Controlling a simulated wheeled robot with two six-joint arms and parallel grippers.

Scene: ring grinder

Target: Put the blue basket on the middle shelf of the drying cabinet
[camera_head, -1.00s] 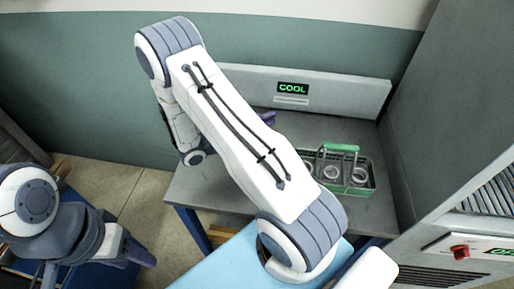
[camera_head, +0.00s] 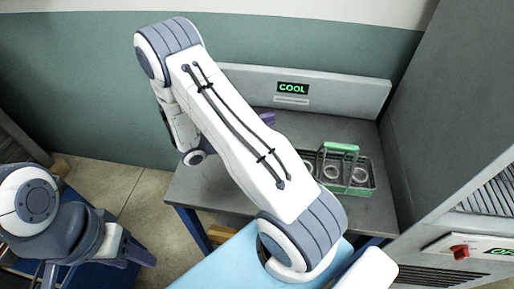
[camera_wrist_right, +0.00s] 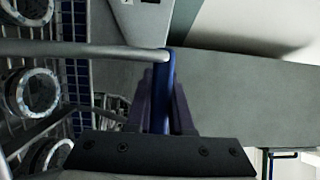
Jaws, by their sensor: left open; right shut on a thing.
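The blue basket shows only in the right wrist view, as blue mesh (camera_wrist_right: 75,60) with grey rods at the left edge and round glass-and-metal pieces inside. My right gripper (camera_wrist_right: 166,85) is shut on its blue handle grip; the basket body hangs beside the fingers. In the head view that gripper is mostly hidden behind my own arm, with a bit of purple finger showing. My left gripper (camera_head: 136,254) is open and empty at the lower left. The drying cabinet's shelves are not seen; I cannot tell whether the tall grey cabinet (camera_head: 450,90) is it.
A grey bench (camera_head: 300,125) has a back panel (camera_head: 340,92) reading COOL. A green-handled basket (camera_head: 345,170) with round pieces stands on its right side. The grey cabinet at right has louvres and a red knob (camera_head: 460,252). Floor is clear between the left arm and the bench.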

